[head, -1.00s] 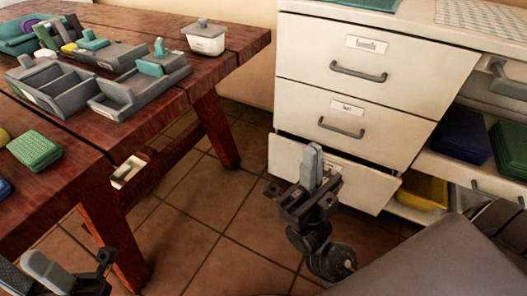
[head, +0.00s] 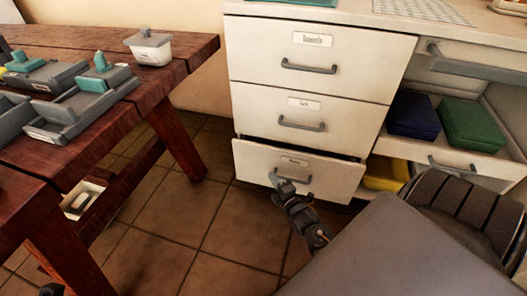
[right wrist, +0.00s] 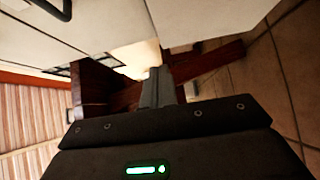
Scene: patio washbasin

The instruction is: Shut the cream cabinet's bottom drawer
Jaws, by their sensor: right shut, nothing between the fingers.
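The cream cabinet (head: 306,86) has three labelled drawers stacked at its left side. Its bottom drawer (head: 256,165) stands slightly out, with a dark gap along its top edge. The two drawers above look flush. My right gripper (head: 283,184) is shut and empty, at the front of the bottom drawer by its grey handle. The gripper partly covers the handle, and I cannot tell whether it touches. In the right wrist view, the shut fingers (right wrist: 157,88) point ahead beside pale surfaces. Only a dark scrap of my left gripper (head: 50,289) shows at the bottom left edge.
A red-brown wooden table (head: 190,62) with grey trays and a lidded white tub (head: 149,48) stands at left. Open shelves right of the drawers hold blue (head: 413,115) and green (head: 472,125) stacks and a yellow item (head: 385,173). Tiled floor between table and cabinet is clear.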

